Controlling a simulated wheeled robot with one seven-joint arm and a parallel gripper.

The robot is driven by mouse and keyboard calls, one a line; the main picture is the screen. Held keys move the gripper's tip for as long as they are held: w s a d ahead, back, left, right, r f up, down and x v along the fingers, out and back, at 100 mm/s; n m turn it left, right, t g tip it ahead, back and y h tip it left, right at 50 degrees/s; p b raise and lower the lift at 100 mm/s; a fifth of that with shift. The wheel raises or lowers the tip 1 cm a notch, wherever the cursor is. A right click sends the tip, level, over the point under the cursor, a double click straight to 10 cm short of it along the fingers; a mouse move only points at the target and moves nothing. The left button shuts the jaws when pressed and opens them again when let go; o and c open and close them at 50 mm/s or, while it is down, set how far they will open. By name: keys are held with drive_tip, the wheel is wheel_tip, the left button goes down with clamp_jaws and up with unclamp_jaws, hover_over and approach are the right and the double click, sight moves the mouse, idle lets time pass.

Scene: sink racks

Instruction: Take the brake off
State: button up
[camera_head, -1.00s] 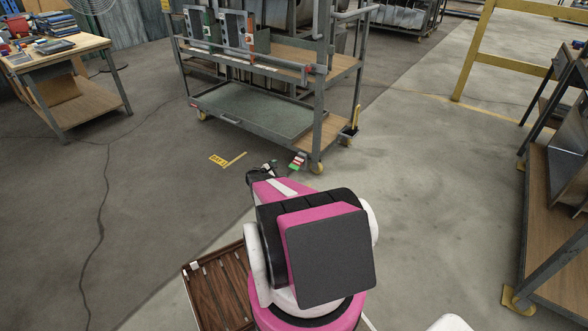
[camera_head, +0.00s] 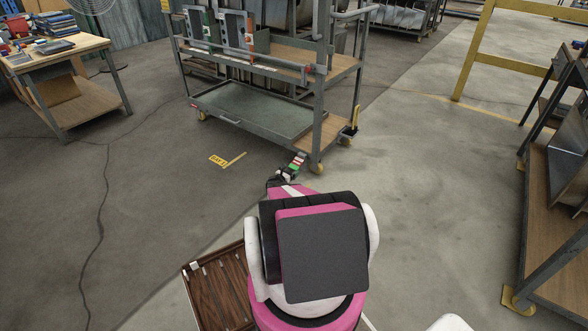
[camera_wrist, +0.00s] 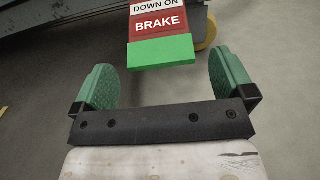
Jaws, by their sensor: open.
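The brake pedal (camera_wrist: 162,40) has a red and white label reading "DOWN ON BRAKE" and a green end. In the head view the pedal (camera_head: 297,163) sticks out low beside the front right caster of the grey cart (camera_head: 318,110). My gripper (camera_wrist: 163,76) is open, with its green pads on either side of the pedal's green end and nothing held. In the wrist view the green end lies between the fingertips, with a gap on each side. Whether the gripper is above or below the pedal is hard to tell. In the head view my arm partly hides the gripper (camera_head: 277,182).
A yellow caster (camera_head: 316,168) is at the cart's front right corner. A yellow floor tag (camera_head: 218,160) lies left of the pedal. A workbench (camera_head: 70,48) stands at the left and a metal rack (camera_head: 550,220) at the right.

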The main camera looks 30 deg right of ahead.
sight(293, 168)
drive_tip(key=x, duration=0.4)
drive_tip(key=shift+d, duration=0.1)
drive_tip(key=shift+c, duration=0.3)
drive_tip(key=c, duration=1.2)
drive_tip(key=shift+s+a+r+g+y, duration=0.1)
drive_tip(key=shift+a+r+g+y, duration=0.1)
drive_tip(key=shift+r+y, duration=0.45)
drive_tip(key=shift+s+a+r+g+y, duration=0.1)
drive_tip(key=shift+a+r+g+y, duration=0.1)
drive_tip(key=shift+r+y, duration=0.4)
drive_tip(key=shift+w+r+g+y, duration=0.15)
drive_tip(key=shift+r+g+y, duration=0.55)
drive_tip(key=shift+y, duration=0.65)
drive_tip(key=shift+d+r, duration=0.1)
drive_tip(key=shift+r, duration=0.05)
drive_tip(key=o, duration=1.3)
drive_tip(key=shift+c, duration=0.2)
